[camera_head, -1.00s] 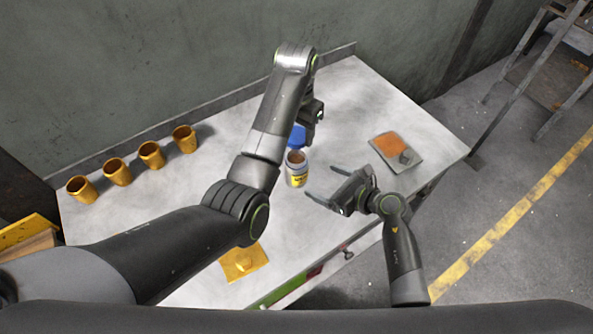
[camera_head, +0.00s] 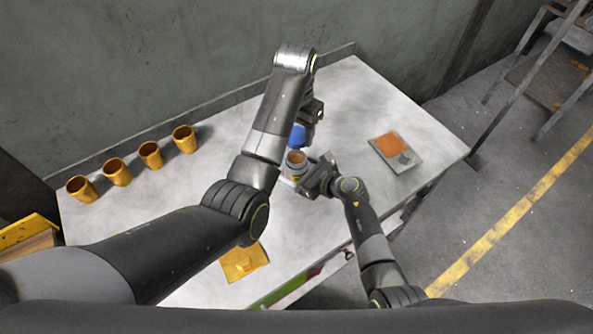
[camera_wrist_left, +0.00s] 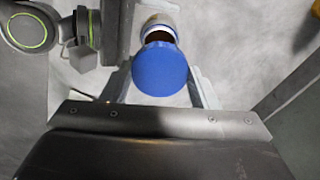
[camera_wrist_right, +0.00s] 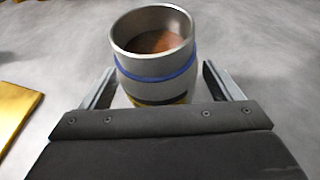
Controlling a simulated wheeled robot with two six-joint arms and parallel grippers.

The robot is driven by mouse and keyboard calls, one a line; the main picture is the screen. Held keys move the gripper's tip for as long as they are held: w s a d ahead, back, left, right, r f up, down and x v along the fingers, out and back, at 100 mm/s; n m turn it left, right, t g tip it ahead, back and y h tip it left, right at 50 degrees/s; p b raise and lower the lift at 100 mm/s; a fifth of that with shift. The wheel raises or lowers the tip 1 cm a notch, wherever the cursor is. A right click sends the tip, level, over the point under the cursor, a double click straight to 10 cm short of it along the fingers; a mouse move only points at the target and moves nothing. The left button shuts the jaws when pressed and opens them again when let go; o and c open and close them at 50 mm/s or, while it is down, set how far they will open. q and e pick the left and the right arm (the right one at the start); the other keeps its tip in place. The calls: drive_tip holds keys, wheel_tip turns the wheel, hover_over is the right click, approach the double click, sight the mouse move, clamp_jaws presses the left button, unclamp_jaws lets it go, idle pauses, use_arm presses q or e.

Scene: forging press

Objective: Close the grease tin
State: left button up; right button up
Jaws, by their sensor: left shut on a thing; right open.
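The grease tin (camera_head: 296,160) stands upright and uncapped on the workbench, with brown grease inside. In the right wrist view the open silver tin (camera_wrist_right: 153,55) has a blue band. My left gripper (camera_head: 304,125) is shut on the blue lid (camera_head: 298,137), held behind and above the tin. The lid (camera_wrist_left: 160,69) also shows between the fingers in the left wrist view, partly covering the tin. My right gripper (camera_head: 298,175) is open, its fingers on either side of the tin, with gaps in the right wrist view.
Several yellow cups (camera_head: 151,155) stand in a row at the back left. A grey plate with an orange patch (camera_head: 396,152) lies on the right of the workbench (camera_head: 370,100). The bench's back right is clear.

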drive_tip(key=shift+c, duration=0.4)
drive_tip(key=c, duration=1.4)
use_arm(q)
hover_over(296, 161)
drive_tip(key=shift+f, duration=2.5)
drive_tip(key=shift+f, duration=0.85)
drive_tip(key=shift+f, duration=0.6)
